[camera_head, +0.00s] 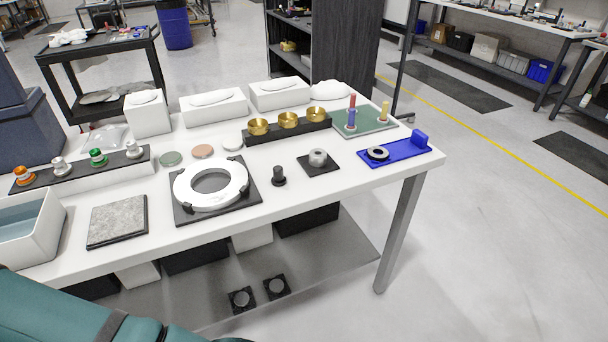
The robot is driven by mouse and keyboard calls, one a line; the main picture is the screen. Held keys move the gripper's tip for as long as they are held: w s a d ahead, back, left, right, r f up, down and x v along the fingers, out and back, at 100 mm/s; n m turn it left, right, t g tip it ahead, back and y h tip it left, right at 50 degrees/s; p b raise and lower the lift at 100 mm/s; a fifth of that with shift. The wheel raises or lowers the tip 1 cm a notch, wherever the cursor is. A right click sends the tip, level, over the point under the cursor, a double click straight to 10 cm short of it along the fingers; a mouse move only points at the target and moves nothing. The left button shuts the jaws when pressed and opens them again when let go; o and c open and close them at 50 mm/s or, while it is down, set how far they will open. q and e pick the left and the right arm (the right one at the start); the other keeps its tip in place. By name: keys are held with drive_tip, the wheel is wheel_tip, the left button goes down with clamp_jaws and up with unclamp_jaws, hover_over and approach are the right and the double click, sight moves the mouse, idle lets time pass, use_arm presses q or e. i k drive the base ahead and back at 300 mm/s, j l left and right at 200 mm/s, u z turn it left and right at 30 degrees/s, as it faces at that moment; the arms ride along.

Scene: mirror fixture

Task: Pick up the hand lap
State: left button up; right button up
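No object is labelled, so I cannot tell for sure which one is the hand lap. A small black knob-like piece (279,177) stands upright on the white table, right of the ring fixture. To its right, a grey metal cylinder (317,157) sits on a black square pad (318,168). A white ring (211,185) lies on a dark square plate (182,215) with black clips. A blue fixture (405,151) near the right end holds a dark ring (378,153). Neither of my grippers is in view.
The white table (350,185) holds a grey stone plate (117,221), a white water tray (28,232), a rack with brass cups (288,119), a green mat with colored pegs (365,122) and a jar rack (80,168). A lower shelf (330,262) lies beneath. Floor is free at right.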

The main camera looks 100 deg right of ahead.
sight(279, 180)
drive_tip(key=z, duration=3.3)
